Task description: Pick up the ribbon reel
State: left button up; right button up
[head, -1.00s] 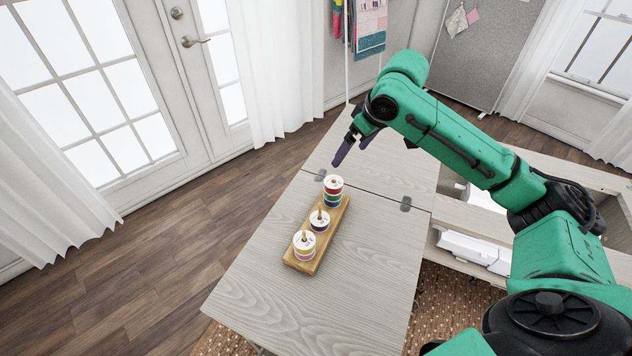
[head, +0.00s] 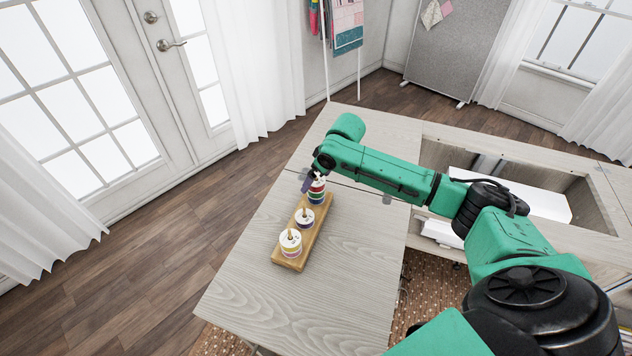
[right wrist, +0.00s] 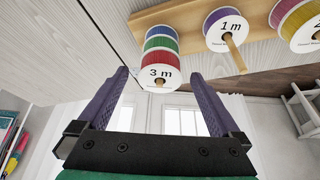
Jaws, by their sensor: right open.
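A wooden stand (head: 312,243) on the table holds stacks of ribbon reels on pegs. The far stack (head: 317,190) has red, green and blue reels; in the right wrist view its top label (right wrist: 160,77) reads "3 m". The middle reel (head: 304,218) is purple and labelled "1 m" (right wrist: 231,28). The near stack (head: 291,243) shows pink and yellow and is labelled "2" in the right wrist view (right wrist: 306,30). My right gripper (head: 312,181) is open at the far stack. In the right wrist view its purple fingers (right wrist: 160,85) lie either side of that stack's end; contact cannot be told. My left gripper is out of view.
The pale wooden table (head: 265,290) is clear around the stand, with a hinge line across it. An open cabinet frame (head: 590,200) with white objects stands at the right. Glazed doors and curtains (head: 258,70) are at the left.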

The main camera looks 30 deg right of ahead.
jog(key=c, duration=1.4)
jog(key=shift+r, duration=0.1)
notch_tip(320, 180, up, 20)
jog(key=b, duration=0.1)
